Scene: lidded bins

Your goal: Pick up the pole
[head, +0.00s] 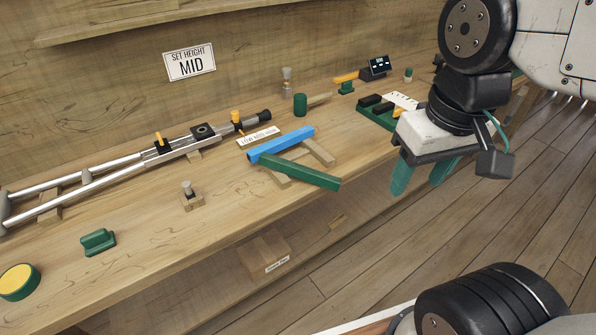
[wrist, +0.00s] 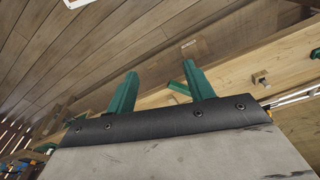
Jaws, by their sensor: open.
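No single thing is plainly marked as the pole; several long pieces lie on the bench. A crutch-like pair of silver tubes (head: 85,184) lies along the left and middle of the bench in the head view. A blue bar (head: 281,145) and a dark green bar (head: 300,173) rest on wooden supports nearer the middle. My gripper (head: 418,188) is open and empty, right of these bars, beyond the bench's front edge. Its two teal fingers also show in the wrist view (wrist: 160,72), with nothing between them.
The wooden bench (head: 140,252) runs diagonally, with a shelf (head: 120,22) above. A green cylinder (head: 300,104), a peg block (head: 192,199), a green block (head: 98,242) and a yellow-topped disc (head: 19,281) stand on it. Wooden floor (head: 490,215) lies open at right.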

